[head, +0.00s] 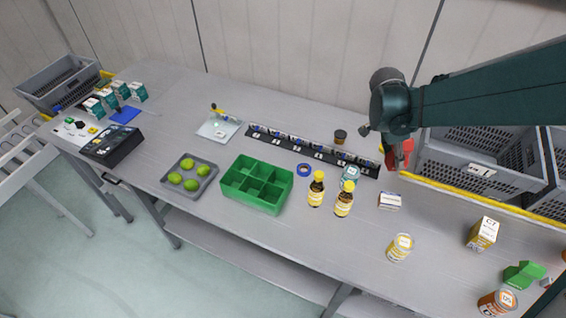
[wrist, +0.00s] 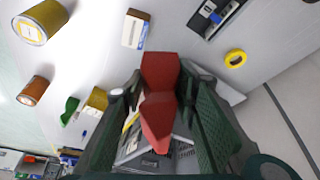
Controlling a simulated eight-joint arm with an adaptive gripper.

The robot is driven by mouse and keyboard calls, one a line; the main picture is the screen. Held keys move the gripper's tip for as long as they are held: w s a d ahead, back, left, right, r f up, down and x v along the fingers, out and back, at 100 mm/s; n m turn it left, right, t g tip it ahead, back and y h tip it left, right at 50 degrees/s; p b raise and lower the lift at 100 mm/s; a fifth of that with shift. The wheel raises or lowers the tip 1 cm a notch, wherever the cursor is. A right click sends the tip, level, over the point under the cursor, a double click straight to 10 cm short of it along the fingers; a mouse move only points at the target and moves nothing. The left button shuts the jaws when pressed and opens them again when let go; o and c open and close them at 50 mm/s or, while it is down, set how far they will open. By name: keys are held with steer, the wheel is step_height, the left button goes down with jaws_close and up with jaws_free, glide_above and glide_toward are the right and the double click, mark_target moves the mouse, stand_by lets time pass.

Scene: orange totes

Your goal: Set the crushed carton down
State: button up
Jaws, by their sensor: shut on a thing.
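The crushed carton, red and creased, is held in my gripper. It fills the middle of the wrist view (wrist: 160,75) and shows partly in the head view (head: 407,149), where my gripper hides some of it. My gripper (head: 396,153) is shut on it at the right of the head view, by the left end of the grey crates. In the wrist view the fingers (wrist: 158,95) lie on both sides of the carton. The carton appears above the table; its exact height is unclear.
Grey crates (head: 470,178) stand behind a yellow strip (head: 480,197) at right. A small white box (head: 389,201), yellow-labelled can (head: 399,248), yellow carton (head: 483,233) and green crushed thing (head: 523,275) stand nearby. Bottles (head: 345,199) and a green divided tray (head: 257,185) are left. Bare table lies between.

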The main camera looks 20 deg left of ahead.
steer(key=s+a+n+t+y, duration=0.25)
steer(key=a+n, duration=0.55)
steer(key=a, duration=3.4)
steer(key=shift+g+h, duration=0.25)
steer(key=shift+s+a+f, duration=0.1)
steer(key=shift+s+f, duration=0.05)
steer(key=shift+f, duration=1.25)
steer(key=shift+s+a+f, duration=0.1)
steer(key=shift+f, duration=1.3)
steer(key=shift+f, duration=3.1)
steer(key=shift+f, duration=0.1)
steer(key=shift+f, duration=1.8)
steer(key=shift+f, duration=0.2)
